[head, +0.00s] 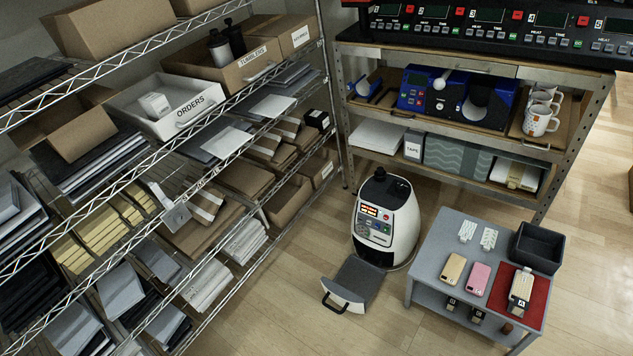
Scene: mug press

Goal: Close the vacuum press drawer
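The vacuum press (402,225) is a white and black rounded machine standing on the wooden floor, with a small lit control panel on its front. Its drawer (357,279) is pulled out toward the lower left, showing a dark grey flat tray. The drawer has a white front with a black loop handle (334,304) at its outer end. My gripper is not visible in the head view, so its state and distance from the drawer do not show.
A wire shelf (150,245) with boxes and stacked sheets fills the left. A small grey table (432,262) with phone cases and a black bin (536,248) stands close right of the press. A workbench (562,172) is behind. Floor (290,325) in front of the drawer is clear.

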